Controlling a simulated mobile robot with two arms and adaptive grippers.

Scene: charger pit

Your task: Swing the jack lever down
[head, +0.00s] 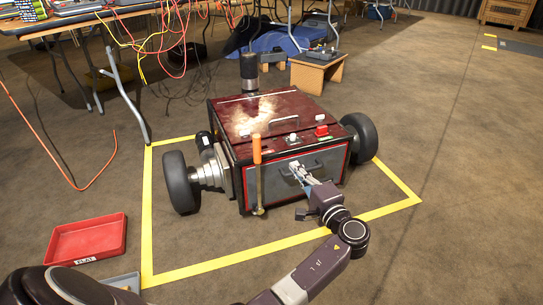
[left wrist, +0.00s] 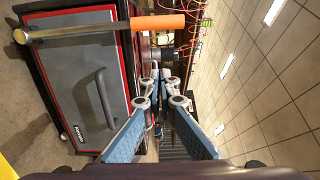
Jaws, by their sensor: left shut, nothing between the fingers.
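The jack lever stands upright at the front of the dark red wheeled robot (head: 272,112). Its orange grip (head: 256,149) is at the top and its metal rod (head: 259,190) runs down the front face. In the left wrist view the picture is turned, so the orange grip (left wrist: 158,22) and rod (left wrist: 78,30) lie across the top. My left gripper (head: 296,168) is shut and empty, in front of the grey panel and to the right of the lever, apart from it. Its fingers also show in the left wrist view (left wrist: 164,74). My right gripper is not in view.
Yellow tape (head: 205,264) marks the floor around the wheeled robot. A red tray (head: 86,240) lies at the left. The grey panel has a handle (left wrist: 104,98). Tables with cables and a small wooden stool (head: 318,73) stand behind. The floor at right is clear.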

